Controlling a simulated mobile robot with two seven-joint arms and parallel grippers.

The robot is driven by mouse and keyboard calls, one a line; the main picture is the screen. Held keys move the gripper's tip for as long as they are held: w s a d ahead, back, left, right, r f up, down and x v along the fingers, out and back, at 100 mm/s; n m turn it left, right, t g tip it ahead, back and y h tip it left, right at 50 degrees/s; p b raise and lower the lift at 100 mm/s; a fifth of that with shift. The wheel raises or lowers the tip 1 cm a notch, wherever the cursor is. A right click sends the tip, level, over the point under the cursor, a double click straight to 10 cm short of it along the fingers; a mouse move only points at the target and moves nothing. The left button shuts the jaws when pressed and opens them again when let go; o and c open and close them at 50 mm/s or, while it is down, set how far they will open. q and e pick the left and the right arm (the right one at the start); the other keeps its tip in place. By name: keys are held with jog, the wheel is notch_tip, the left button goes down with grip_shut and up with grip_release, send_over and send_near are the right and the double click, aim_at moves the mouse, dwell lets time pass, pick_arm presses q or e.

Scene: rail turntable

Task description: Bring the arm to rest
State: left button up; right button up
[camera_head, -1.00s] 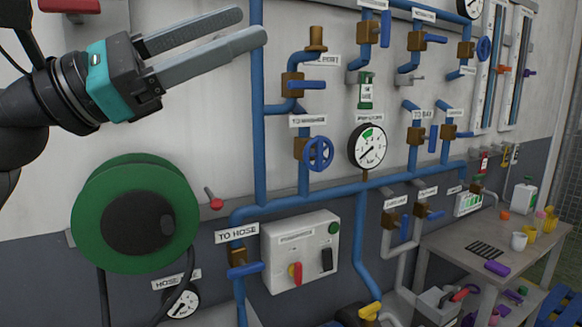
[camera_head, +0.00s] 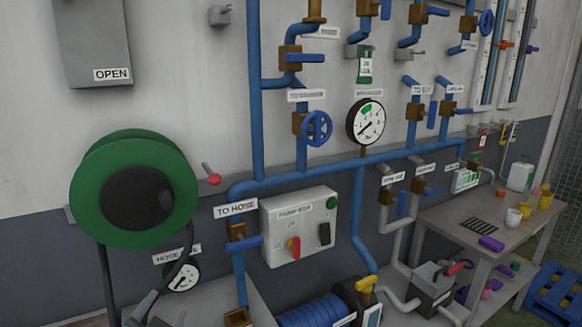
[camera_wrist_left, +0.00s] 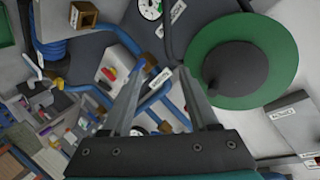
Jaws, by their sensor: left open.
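My left gripper (camera_head: 165,305) shows only by its grey fingertips at the bottom left edge of the head view, below the hose gauge. In the left wrist view my left gripper (camera_wrist_left: 158,75) has its two fingers spread apart with nothing between them. The rest of the left arm is out of the head view. My right gripper is in neither view.
A green hose reel (camera_head: 175,185) is on the wall above the fingertips, with a hose gauge (camera_head: 183,277) beneath it. Blue pipes (camera_head: 258,130), a pump box (camera_head: 300,225) and a pressure gauge (camera_head: 366,121) stand to the right. A cluttered table (camera_head: 445,225) is at far right.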

pick_arm(q)
jog(key=s+d+f+n+g+h, duration=0.15)
jog(key=s+f+g, duration=0.35)
jog(key=s+f, duration=0.55)
jog(key=s+d+f+n+g+h, duration=0.1)
jog(key=s+d+f+n+g, duration=0.2)
jog(key=s+f+g, duration=0.5)
jog(key=s+f+t+b, duration=0.15)
jog(key=f+b, duration=0.25)
jog(key=f, duration=1)
jog(key=s+f+b, duration=0.3)
jog(key=f+b, duration=0.2)
jog(key=f, duration=1)
jog(key=s+a+f+b, duration=0.1)
jog(key=s+f+b, duration=0.3)
jog(key=s+f, duration=0.3)
jog(key=s+a+f+g+b, duration=0.1)
jog(key=s+f+b, duration=0.3)
jog(key=s+f, duration=0.4)
notch_tip(320, 180, down, 8)
jog(key=shift+s+a+r, duration=0.1)
jog(key=shift+s+a, duration=0.1)
jog(key=shift+s, duration=0.1)
